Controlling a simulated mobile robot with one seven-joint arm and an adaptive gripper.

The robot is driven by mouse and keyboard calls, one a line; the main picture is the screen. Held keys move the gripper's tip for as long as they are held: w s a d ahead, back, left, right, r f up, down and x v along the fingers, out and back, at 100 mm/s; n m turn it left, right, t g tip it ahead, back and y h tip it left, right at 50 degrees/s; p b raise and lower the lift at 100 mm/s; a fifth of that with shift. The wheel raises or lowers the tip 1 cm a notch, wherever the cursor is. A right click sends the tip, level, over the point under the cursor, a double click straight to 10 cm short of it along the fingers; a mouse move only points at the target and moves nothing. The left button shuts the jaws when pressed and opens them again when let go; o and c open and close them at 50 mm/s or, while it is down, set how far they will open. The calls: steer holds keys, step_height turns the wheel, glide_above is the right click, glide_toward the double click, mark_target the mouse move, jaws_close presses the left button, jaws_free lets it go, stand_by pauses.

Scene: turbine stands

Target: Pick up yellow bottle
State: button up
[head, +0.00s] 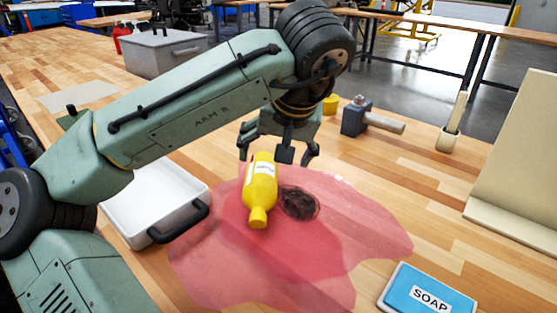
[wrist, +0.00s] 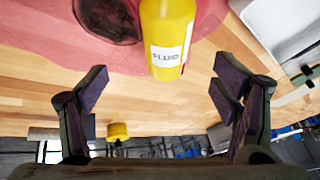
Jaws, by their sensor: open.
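The yellow bottle (head: 260,190) lies on its side in a red puddle on the wooden bench, its cap end toward the front of the head view. Its white label faces up and reads "FLUID" in the wrist view, where the bottle (wrist: 167,30) is cut off by the top edge. My gripper (head: 279,153) is open and empty, at the far, base end of the bottle. In the wrist view my gripper's fingers (wrist: 163,85) are spread wide, with the bottle beyond the gap between them.
A dark round patch (head: 299,203) lies right of the bottle. A white tray (head: 150,200) with a dark handle stands left, under my arm. A hammer (head: 370,118) and a small yellow object (head: 330,104) lie behind. A blue soap box (head: 428,292) lies front right.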

mark_target(262, 177)
steer(key=shift+s+a+f+g+y, duration=0.1)
steer(key=shift+a+f+g+y, duration=0.2)
steer(key=shift+a+f+y, duration=0.1)
steer(key=x, duration=0.4)
steer(key=shift+a+f, duration=0.15)
steer(key=shift+f, duration=0.1)
steer(key=shift+p+x, duration=0.95)
steer(key=shift+x, duration=1.95)
steer(key=shift+s+a, duration=0.1)
steer(key=shift+c, duration=0.2)
steer(key=c, duration=1.5)
